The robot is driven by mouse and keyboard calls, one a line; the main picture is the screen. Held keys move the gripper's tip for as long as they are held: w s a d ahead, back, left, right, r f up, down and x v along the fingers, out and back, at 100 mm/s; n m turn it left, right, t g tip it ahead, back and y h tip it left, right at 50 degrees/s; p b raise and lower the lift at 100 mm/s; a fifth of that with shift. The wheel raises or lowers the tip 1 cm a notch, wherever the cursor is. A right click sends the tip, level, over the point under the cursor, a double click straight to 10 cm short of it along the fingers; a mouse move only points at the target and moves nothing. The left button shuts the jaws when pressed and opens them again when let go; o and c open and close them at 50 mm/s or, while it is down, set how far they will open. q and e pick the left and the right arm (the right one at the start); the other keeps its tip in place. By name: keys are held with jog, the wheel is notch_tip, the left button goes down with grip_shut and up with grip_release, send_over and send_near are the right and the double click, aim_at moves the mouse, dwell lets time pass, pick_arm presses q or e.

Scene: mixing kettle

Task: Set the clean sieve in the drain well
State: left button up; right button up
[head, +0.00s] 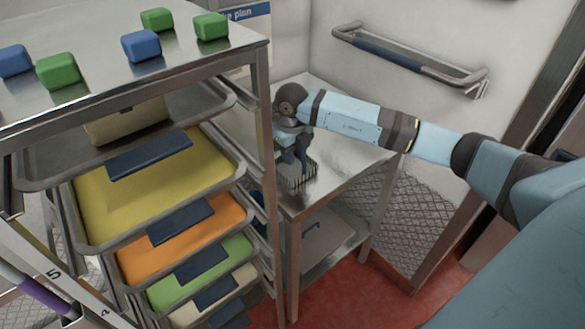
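My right gripper (294,168) points down over a steel side table (345,160), behind the tray rack. Its fingers are at a small grey wire-like piece (307,177) on or just above the tabletop. The piece is partly hidden, and I cannot tell whether it is the sieve or whether the fingers are closed on it. I cannot make out the drain well. My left gripper is not in view.
A steel rack (262,125) at left holds yellow (160,190), orange (185,240) and green (200,285) trays. Green and blue blocks (141,46) sit on top. A wall handle (410,65) is behind my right arm. The table's right part is clear.

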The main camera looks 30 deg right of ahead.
grip_shut()
jog(key=shift+r+p, duration=1.55)
jog(key=shift+r, duration=1)
